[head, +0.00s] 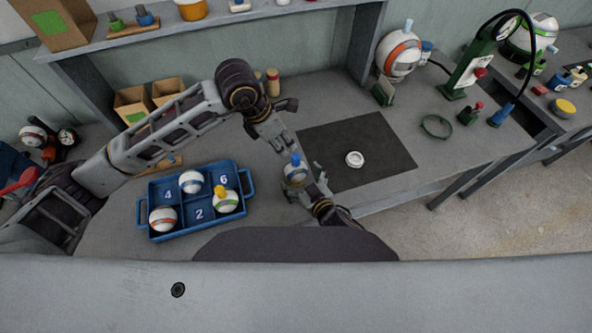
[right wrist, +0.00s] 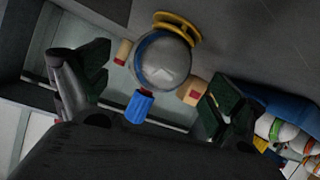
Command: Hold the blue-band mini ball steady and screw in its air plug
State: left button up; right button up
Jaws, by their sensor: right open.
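The blue-band mini ball (head: 296,176) is just in front of the dark mat's left edge, with its blue air plug (head: 295,159) on top. In the right wrist view the ball (right wrist: 163,62) shows its blue band, with the blue plug (right wrist: 139,106) pointing down the picture and a yellow ring (right wrist: 180,25) at its other end. My right gripper (head: 305,184) is open, with its dark finger pads (right wrist: 160,85) on either side of the ball, apart from it. My left gripper (head: 288,128) looks open and empty, above and behind the ball.
A blue tray (head: 245,180) with numbered compartments holds several mini balls at the left. Tan-and-red pieces (right wrist: 193,92) flank the ball.

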aim_at(296, 171)
jog(key=shift+x, duration=2.35)
jog(key=c, duration=1.1)
pick_arm(q)
jog(key=shift+o, duration=1.2)
jog(key=shift+n, duration=0.3)
